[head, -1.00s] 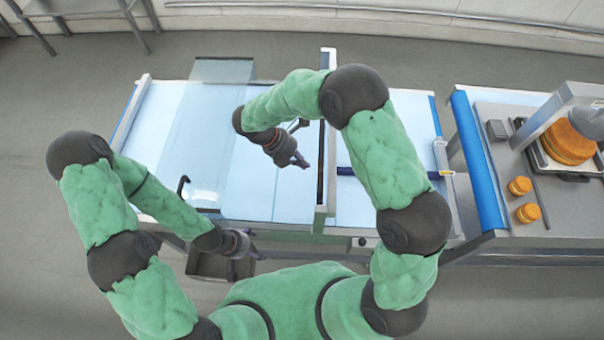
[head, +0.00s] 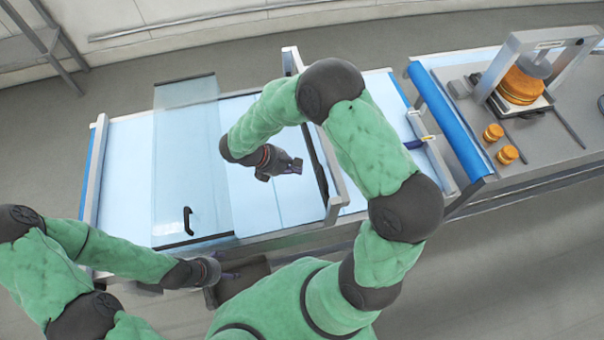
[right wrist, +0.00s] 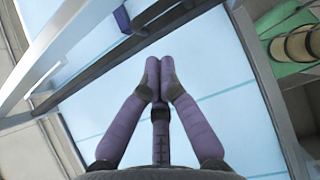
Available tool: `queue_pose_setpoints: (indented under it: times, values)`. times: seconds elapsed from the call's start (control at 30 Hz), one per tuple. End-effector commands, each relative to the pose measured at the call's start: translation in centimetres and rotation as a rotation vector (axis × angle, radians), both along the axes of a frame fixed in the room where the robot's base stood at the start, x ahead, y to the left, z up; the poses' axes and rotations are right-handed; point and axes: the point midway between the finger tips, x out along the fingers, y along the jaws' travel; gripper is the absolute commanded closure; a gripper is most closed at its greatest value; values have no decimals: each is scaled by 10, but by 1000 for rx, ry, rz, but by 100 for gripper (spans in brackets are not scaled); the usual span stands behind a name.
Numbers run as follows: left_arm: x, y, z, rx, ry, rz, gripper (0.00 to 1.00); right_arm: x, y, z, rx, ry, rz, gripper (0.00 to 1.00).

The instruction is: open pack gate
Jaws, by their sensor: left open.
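A clear panel (head: 170,130) with a black handle (head: 188,221) near its front edge lies over the left part of the pale blue conveyor table. A grey upright frame (head: 318,140) crosses the table. I cannot tell which of these is the pack gate. My right gripper (head: 296,166) hangs above the table, just left of the frame. In the right wrist view its purple fingertips (right wrist: 159,66) meet with nothing seen between them. My left gripper (head: 232,277) is open in front of the table's near edge, right of and below the black handle, apart from it.
A small dark blue piece (head: 414,143) is at the table's right end. A second bench with a blue roller (head: 445,122) stands to the right, with a stack of orange rounds (head: 522,82) and two smaller stacks. A grey bin (head: 238,284) is below the left gripper.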

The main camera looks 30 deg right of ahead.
Motion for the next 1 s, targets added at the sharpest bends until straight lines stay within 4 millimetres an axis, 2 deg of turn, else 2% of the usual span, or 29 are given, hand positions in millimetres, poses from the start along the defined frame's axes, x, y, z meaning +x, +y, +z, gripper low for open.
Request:
queue_pose_setpoints:
  times: [0.6, 1.0]
  values:
    - [0, 0, 5, 0, 0, 0, 17, -17, -54, -67, 0, 4, 0, 100]
    - [0, 0, 5, 0, 0, 0, 17, -18, -59, -74, 1, 3, 2, 100]
